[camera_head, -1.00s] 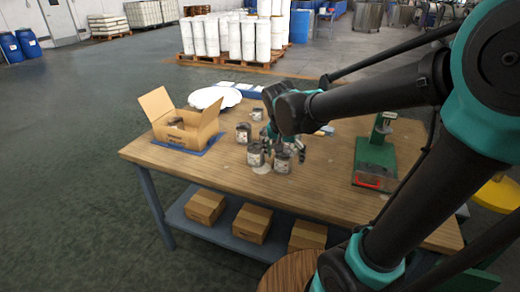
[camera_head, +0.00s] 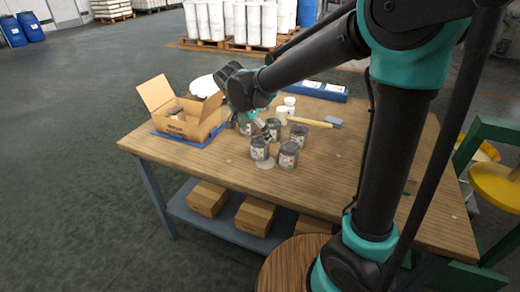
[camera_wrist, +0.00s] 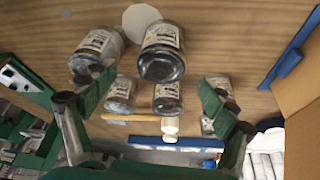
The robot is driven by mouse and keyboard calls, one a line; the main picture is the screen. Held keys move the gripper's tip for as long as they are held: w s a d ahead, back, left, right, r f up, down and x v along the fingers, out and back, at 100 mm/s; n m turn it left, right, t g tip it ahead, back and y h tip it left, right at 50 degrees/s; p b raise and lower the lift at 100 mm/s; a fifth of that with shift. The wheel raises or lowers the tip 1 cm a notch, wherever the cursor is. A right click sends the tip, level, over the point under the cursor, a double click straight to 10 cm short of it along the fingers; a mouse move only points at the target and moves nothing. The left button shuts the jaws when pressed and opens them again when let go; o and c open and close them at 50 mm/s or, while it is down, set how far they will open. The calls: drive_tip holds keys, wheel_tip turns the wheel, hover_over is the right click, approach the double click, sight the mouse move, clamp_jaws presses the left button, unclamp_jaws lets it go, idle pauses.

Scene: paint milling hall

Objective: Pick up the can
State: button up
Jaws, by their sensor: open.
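Several grey paint cans with pale labels stand on the wooden table. Two are at the front, a left one (camera_head: 259,149) and a right one (camera_head: 288,155); another (camera_head: 298,136) stands behind them, and more are partly hidden by my gripper. My gripper (camera_head: 262,127) is open, low behind the front cans. In the wrist view my gripper (camera_wrist: 156,84) has its fingers spread wide, with nothing held. I cannot tell which can is meant.
An open cardboard box (camera_head: 188,127) stands on a blue mat at the table's left. Behind the cans are a white-capped bottle (camera_head: 281,114), a wooden-handled tool (camera_head: 310,122) and a blue tray (camera_head: 322,91). The table's front left is clear. Boxes (camera_head: 207,198) sit on the lower shelf.

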sight(258, 141)
drive_tip(key=shift+x, duration=4.25)
drive_tip(key=shift+w+a, duration=0.1)
drive_tip(key=shift+a, duration=0.05)
drive_tip(key=c, duration=1.5)
drive_tip(key=shift+c, duration=0.2)
